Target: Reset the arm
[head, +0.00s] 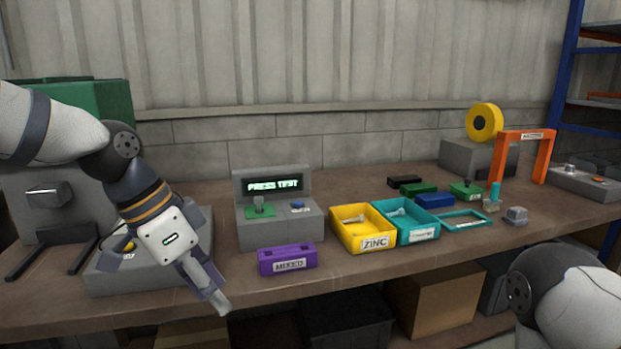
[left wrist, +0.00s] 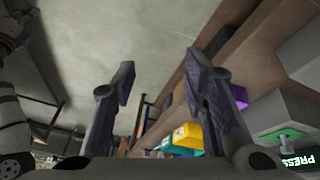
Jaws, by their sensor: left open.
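My left arm comes in from the left in the head view, and its gripper (head: 206,287) hangs over the front edge of the workbench (head: 355,272), left of the purple MIXED box. In the left wrist view the gripper's two fingers (left wrist: 158,95) stand wide apart with nothing between them. In the head view my right arm shows only as a white and dark link at the lower right. Its gripper is out of the picture.
A purple MIXED box (head: 287,259), a grey PRESS TEST unit (head: 280,229), a yellow ZINC bin (head: 362,240) and a teal bin (head: 418,235) stand along the bench. An orange frame (head: 543,160) rises at the right. Cardboard boxes (head: 436,296) sit below.

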